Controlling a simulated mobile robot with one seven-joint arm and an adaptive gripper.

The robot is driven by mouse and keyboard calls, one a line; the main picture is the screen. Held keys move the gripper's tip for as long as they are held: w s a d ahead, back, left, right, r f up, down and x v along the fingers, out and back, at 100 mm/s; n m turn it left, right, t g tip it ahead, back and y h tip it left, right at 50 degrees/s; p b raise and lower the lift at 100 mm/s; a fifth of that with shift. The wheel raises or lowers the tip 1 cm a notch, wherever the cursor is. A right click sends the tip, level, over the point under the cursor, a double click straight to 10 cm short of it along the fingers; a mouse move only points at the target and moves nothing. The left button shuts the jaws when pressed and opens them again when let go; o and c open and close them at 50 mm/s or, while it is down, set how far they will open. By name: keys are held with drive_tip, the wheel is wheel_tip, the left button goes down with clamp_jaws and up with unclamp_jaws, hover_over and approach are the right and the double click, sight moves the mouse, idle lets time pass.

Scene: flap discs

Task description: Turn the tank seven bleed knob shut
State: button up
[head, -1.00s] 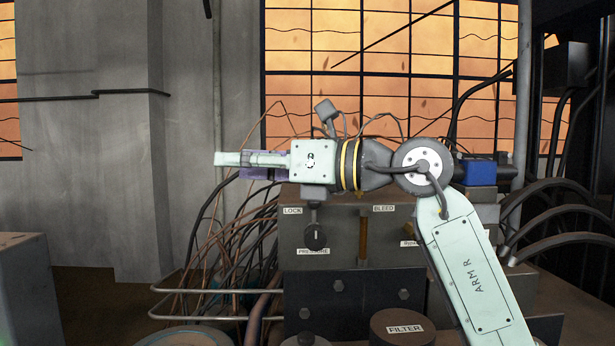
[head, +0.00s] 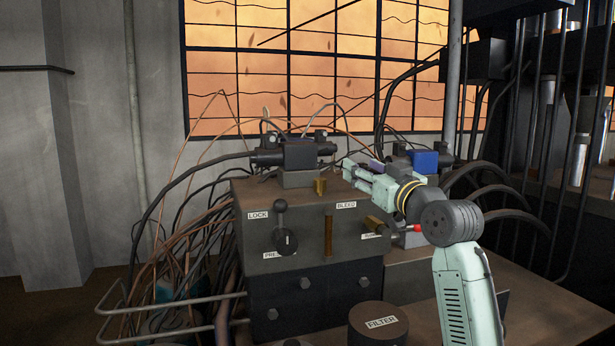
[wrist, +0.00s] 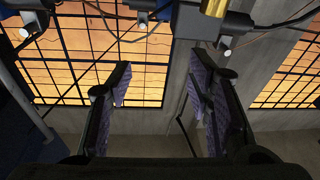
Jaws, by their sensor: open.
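The grey control block (head: 255,238) stands in the middle of the head view. A BLEED label (head: 346,205) is on its front, with an upright brass bar (head: 328,236) just left of and below it. No tank number is readable. A short brass piece (head: 320,187) stands on top of the block, and another brass piece (head: 376,225) juts out at its right side. My gripper (head: 357,177) is above the block's right part, pointing left. In the wrist view its jaws (wrist: 160,90) are open with nothing between them; a brass piece (wrist: 213,8) shows at the top edge, beyond the fingers.
A black ball-topped lever (head: 281,206) and a round black dial (head: 285,241) are on the block's left front. A red-tipped lever (head: 415,229) is near my arm. A filter cap (head: 379,328) stands in front. Cables and bent pipes (head: 165,310) crowd the left; thick hoses the right.

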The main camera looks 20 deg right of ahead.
sight(324, 183)
drive_tip(key=a+f+n+g+y, duration=0.1)
drive_tip(key=a+f+g+y, duration=0.15)
drive_tip(key=a+f, duration=0.2)
drive_tip(key=shift+y, duration=0.35)
drive_tip(key=p+x, duration=0.2)
drive_tip(key=x, duration=0.2)
drive_tip(key=p+x, duration=0.1)
drive_tip(key=x, duration=0.3)
drive_tip(key=shift+w+d+p, duration=0.15)
drive_tip(key=shift+d+p, duration=0.05)
drive_tip(key=shift+p, duration=0.15)
drive_tip(key=shift+w+a+f, duration=0.1)
drive_tip(key=shift+w+a, duration=0.1)
drive_tip(key=shift+w, duration=0.45)
drive_tip(key=shift+c, duration=0.2)
clamp_jaws()
